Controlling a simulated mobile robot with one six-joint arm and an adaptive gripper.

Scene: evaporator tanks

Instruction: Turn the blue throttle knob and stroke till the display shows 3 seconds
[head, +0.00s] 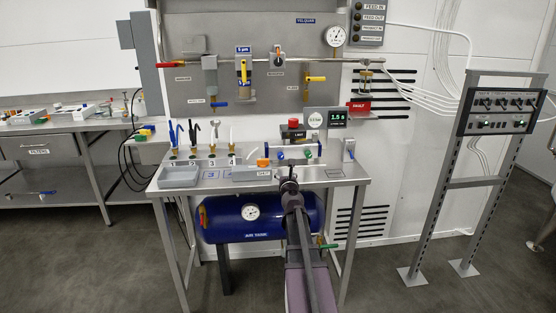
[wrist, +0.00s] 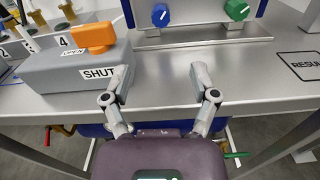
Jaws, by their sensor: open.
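The blue throttle knob (wrist: 161,14) is at the top of the wrist view, on a grey plate. It also shows small in the head view (head: 281,155). The display (head: 338,117) is a dark box with green digits that look like 1.5 s. My gripper (wrist: 160,78) is open and empty over the bench's front part. The blue knob lies beyond the gap between its fingers, apart from them. In the head view my gripper (head: 289,178) is at the bench's front edge. I cannot tell which part is the stroke.
A green knob (wrist: 237,9) is right of the blue one. A grey box with an orange handle (wrist: 92,36), marked SHUT, stands close to my left finger. A blue air tank (head: 255,215) is under the bench. Bare bench top lies between fingers and knobs.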

